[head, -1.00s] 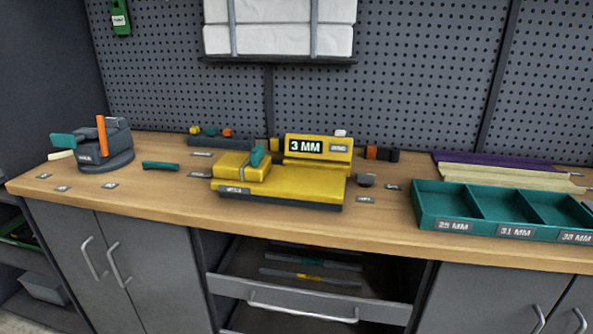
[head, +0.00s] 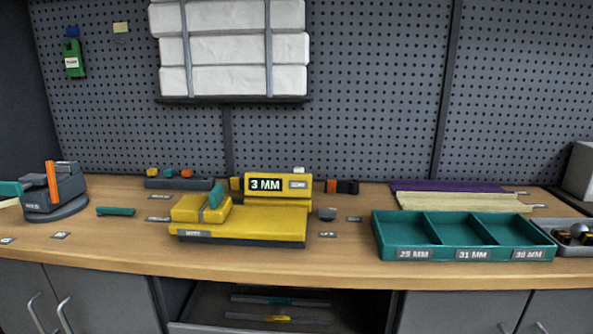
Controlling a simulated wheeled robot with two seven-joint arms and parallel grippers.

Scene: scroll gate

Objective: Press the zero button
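A yellow measuring device (head: 255,228) stands on the wooden workbench. Its raised back panel has a black display (head: 265,184) reading "3 MM". To the right of the display is a small grey label (head: 298,184), which seems to read "ZERO" but is blurred. A small whitish button (head: 299,170) shows at the panel's top edge, above that label. A yellow block with a teal lever (head: 216,196) sits on the device's left part. Neither of my grippers is in view.
A teal tray (head: 399,255) with three labelled compartments stands at the right. A dark clamp-like tool with an orange handle (head: 53,184) is at the left. A teal bar (head: 116,211) lies between that tool and the device. The bench front (head: 330,265) is clear.

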